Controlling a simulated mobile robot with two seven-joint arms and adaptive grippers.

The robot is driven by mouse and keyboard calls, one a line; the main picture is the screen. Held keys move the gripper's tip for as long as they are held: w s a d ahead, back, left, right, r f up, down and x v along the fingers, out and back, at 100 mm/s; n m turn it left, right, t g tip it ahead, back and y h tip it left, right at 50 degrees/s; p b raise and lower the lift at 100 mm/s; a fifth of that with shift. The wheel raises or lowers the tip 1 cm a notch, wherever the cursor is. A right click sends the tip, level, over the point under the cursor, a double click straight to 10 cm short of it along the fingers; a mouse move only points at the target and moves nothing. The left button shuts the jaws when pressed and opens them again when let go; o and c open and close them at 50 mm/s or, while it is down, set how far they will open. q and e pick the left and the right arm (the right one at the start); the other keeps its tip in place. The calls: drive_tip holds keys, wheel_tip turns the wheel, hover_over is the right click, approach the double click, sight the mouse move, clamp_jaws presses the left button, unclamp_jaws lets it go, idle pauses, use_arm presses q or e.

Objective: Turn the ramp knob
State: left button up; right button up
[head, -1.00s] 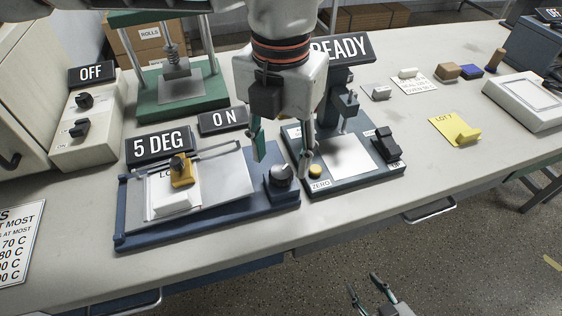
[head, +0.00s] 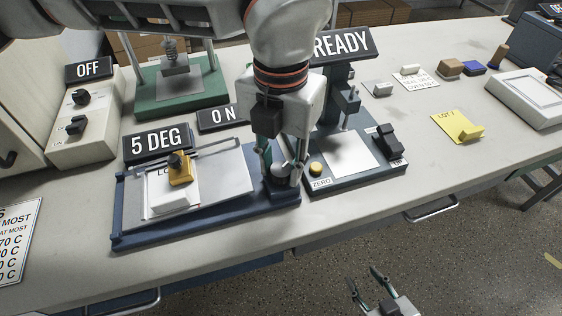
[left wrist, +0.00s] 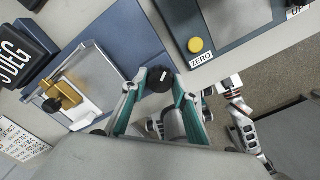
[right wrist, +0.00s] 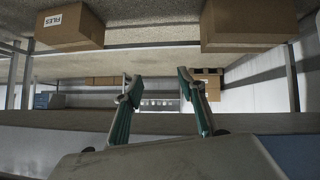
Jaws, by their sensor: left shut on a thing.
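The ramp knob (head: 279,172) is a round silver and dark knob at the right end of the blue base (head: 140,234). In the left wrist view its black top (left wrist: 158,79) shows between two fingertips. My left gripper (head: 282,170) points down over it and is shut on it, with one finger on each side. The fingers partly hide the knob in the head view. The sign behind the base reads "5 DEG" (head: 160,143). My right gripper (head: 362,277) is open and empty, low in front of the table; its spread fingers (right wrist: 158,82) show in its wrist view.
A coating plate with an orange and white block (head: 178,168) lies left of the knob. A scale-like device with a yellow ZERO button (head: 316,168) stands close on the right. Behind are a green press (head: 180,100) and an "ON" sign (head: 222,118).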

use_arm(q)
drive_tip(key=shift+r, duration=0.1)
use_arm(e)
drive_tip(key=shift+s+r, duration=0.1)
drive_tip(key=shift+r, duration=0.05)
use_arm(q)
drive_tip(key=shift+r+m+p, duration=0.1)
drive_tip(key=shift+m+p, duration=0.4)
drive_tip(key=shift+m, duration=0.2)
drive_tip(key=shift+m+p, duration=0.45)
drive_tip(key=shift+m, duration=0.35)
drive_tip(key=m+p, duration=0.1)
drive_tip(key=m, duration=0.2)
drive_tip(key=shift+m+p, duration=0.45)
drive_tip(key=shift+m, duration=0.55)
use_arm(e)
wheel_tip(320, 180, up, 2)
drive_tip(key=shift+a+r, duration=0.1)
use_arm(q)
drive_tip(key=shift+m, duration=0.3)
use_arm(e)
drive_tip(key=shift+f, duration=0.2)
